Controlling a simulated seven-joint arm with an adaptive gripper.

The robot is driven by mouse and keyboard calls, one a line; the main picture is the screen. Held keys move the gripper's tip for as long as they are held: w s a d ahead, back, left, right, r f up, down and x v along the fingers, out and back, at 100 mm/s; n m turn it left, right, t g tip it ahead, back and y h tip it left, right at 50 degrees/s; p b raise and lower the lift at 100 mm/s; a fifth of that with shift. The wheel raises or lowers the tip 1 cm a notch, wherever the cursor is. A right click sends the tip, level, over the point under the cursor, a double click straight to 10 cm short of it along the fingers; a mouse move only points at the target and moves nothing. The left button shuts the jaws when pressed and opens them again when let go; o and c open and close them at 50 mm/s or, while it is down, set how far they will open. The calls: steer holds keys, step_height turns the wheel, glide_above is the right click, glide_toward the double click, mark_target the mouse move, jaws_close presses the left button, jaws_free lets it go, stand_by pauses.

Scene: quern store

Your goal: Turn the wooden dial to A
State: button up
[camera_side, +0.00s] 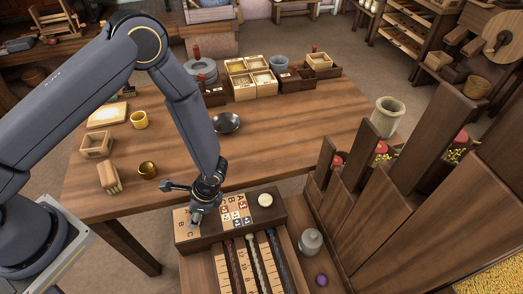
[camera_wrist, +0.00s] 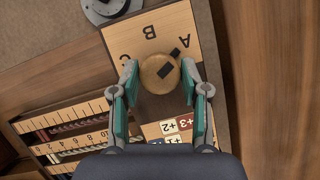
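The wooden dial (camera_wrist: 152,82) is a round pale brown knob with a dark marker on top, which points to the upper right in the wrist view. It sits on a light wooden plate (camera_wrist: 119,37) with dark letters. My gripper (camera_wrist: 159,71) is open, with one teal-padded finger on each side of the dial. Small gaps seem to show between the fingers and the knob. In the side view my gripper (camera_side: 196,222) is down at the plate and hides the dial.
A round white knob (camera_side: 265,200) sits at the panel's other end. A grey lidded jar (camera_side: 311,241) and tall wooden bins (camera_side: 372,200) stand to the right. The table (camera_side: 290,130) holds bowls and small boxes.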

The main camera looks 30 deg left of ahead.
steer(key=o, duration=0.3)
steer(key=shift+r, duration=0.1)
steer(key=v, duration=1.1)
steer(key=shift+w+d+r, duration=0.1)
steer(key=shift+d+r, duration=0.1)
steer(key=shift+r, duration=0.15)
